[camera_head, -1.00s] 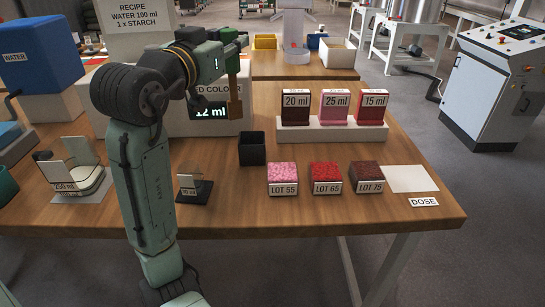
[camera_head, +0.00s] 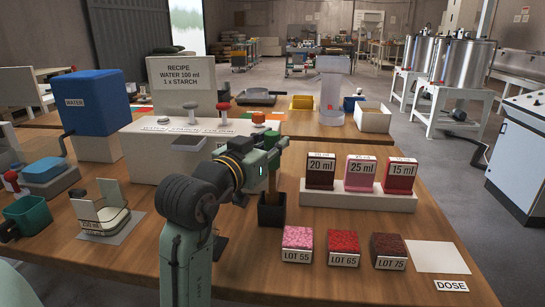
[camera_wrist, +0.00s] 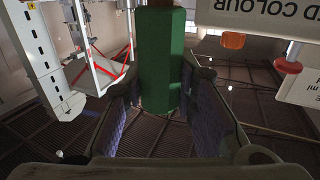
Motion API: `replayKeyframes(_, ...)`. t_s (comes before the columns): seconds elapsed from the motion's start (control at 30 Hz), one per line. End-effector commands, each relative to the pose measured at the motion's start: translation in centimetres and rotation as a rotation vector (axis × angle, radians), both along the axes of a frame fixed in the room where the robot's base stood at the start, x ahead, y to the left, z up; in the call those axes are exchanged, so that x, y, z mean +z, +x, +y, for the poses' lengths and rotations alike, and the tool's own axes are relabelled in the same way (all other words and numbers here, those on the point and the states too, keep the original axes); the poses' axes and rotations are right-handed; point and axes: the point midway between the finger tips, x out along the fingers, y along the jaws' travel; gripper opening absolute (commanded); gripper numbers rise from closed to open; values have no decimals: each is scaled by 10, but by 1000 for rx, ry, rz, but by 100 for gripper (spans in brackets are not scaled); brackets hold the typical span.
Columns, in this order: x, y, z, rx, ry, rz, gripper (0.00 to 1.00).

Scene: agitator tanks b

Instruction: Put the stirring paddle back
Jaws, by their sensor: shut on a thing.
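The stirring paddle has a green handle, which shows large between my fingers in the wrist view (camera_wrist: 162,60). Its brown wooden end (camera_head: 272,196) points down in the head view. My gripper (camera_head: 268,160) is shut on the green handle. A black square cup (camera_head: 272,214) stands on the table directly below my gripper. The paddle's lower end is at the cup's mouth and appears to reach inside; how deep is hidden. My arm covers part of the table left of the cup.
A white rack (camera_head: 358,197) with 20, 25 and 15 ml boxes stands right of the cup. Blocks LOT 55 (camera_head: 297,244), LOT 65 (camera_head: 343,248) and LOT 75 (camera_head: 388,250) are in front. A white button console (camera_head: 150,150) is behind my arm. A pale sheet (camera_head: 437,257) lies bare.

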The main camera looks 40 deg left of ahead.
Motion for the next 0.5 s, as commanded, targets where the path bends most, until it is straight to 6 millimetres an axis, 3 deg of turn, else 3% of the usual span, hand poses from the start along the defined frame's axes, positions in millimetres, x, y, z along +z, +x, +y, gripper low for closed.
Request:
replayKeyframes(0.17,-25,0,0,0,-3,1,0)
replayKeyframes(0.5,-29,0,0,-1,-1,0,0)
